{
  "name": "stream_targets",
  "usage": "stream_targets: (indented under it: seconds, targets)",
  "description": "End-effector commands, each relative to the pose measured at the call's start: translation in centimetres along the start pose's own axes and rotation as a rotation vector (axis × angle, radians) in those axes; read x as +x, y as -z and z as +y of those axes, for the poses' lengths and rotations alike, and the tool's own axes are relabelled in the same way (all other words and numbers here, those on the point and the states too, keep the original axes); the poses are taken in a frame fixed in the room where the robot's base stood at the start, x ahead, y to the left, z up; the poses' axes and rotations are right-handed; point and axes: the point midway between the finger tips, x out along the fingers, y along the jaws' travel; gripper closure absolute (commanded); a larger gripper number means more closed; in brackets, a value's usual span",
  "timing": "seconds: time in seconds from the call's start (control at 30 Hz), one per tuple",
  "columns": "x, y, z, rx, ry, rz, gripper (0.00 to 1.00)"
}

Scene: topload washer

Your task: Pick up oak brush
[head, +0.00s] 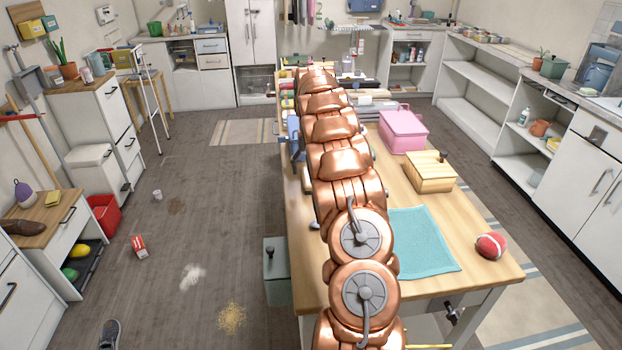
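I cannot make out an oak brush in the head view. My copper-coloured arm stretches from the bottom centre over the wooden worktable (488,272) toward its far end. It covers a long strip of the tabletop, and a brush could be hidden behind it. My gripper cannot be made out; the far end of the arm hides it. Small coloured items at the table's far left end are partly covered and too small to name surely.
The worktable also holds a pink lidded box (403,132), a wooden box with a dark knob (430,172), a teal cloth (425,242) and a red ball (491,246). A red bin (104,215) stands left. A shoe (110,334), cup (157,195) and spills dot the left floor.

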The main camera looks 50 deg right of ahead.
Motion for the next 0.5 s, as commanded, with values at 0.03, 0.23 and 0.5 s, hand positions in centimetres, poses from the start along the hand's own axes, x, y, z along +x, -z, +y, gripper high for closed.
stream_targets:
  seconds: [0.03, 0.23, 0.5]
  targets:
    - [0.4, -0.1, 0.3, 0.002, 0.000, -0.006, 0.12]
    - [2.9, 0.1, 0.3, 0.000, 0.000, -0.001, 0.12]
    - [3.4, 0.2, 0.2, 0.000, 0.001, 0.002, 0.15]
